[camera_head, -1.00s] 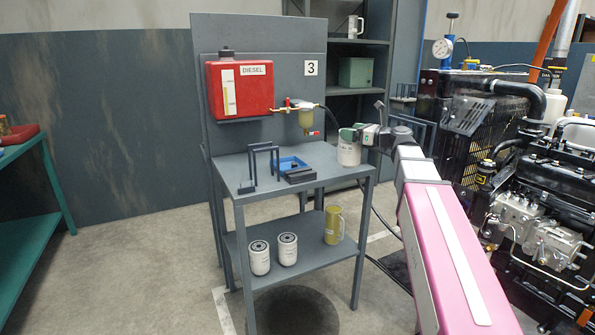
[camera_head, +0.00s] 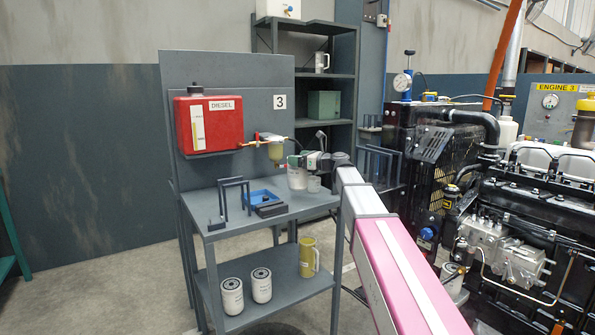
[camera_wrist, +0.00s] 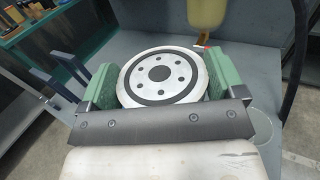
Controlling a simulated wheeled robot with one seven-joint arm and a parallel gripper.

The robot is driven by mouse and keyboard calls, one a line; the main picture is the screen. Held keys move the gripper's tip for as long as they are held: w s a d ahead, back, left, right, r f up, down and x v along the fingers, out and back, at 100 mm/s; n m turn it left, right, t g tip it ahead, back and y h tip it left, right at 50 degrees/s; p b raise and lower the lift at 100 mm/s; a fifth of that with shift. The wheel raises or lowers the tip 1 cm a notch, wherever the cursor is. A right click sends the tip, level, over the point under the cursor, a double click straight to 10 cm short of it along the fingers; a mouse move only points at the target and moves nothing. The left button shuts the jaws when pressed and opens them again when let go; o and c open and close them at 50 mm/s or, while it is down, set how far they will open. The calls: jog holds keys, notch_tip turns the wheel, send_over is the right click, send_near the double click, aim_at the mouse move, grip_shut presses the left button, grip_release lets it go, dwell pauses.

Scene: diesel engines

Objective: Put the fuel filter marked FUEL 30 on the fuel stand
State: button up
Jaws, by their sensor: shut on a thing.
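My gripper (camera_head: 304,164) is shut on a white fuel filter (camera_wrist: 150,62). The wrist view shows the filter's round metal end with a ring of holes between the green finger pads. The filter also shows in the head view (camera_head: 297,179), upright at the right part of the grey fuel stand (camera_head: 225,228), below the amber bowl. I cannot tell whether its bottom touches the top. No FUEL 30 mark is readable. Two more white filters, one on the left (camera_head: 232,297) and one on the right (camera_head: 261,286), stand on the lower shelf.
A red diesel tank (camera_head: 221,135) and the amber bowl (camera_head: 275,151) hang at the back panel. A dark frame (camera_head: 234,196), a blue tray (camera_head: 258,196) and a dark block (camera_head: 270,210) occupy the top. An engine (camera_head: 510,220) is at right.

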aim_at(298, 168)
jog(key=shift+w+a+f, duration=0.25)
jog(key=shift+w, duration=0.15)
jog(key=shift+f, duration=2)
jog(key=o, duration=1.2)
jog(key=shift+f, duration=0.1)
jog(key=shift+s, duration=0.1)
jog(key=v, duration=1.2)
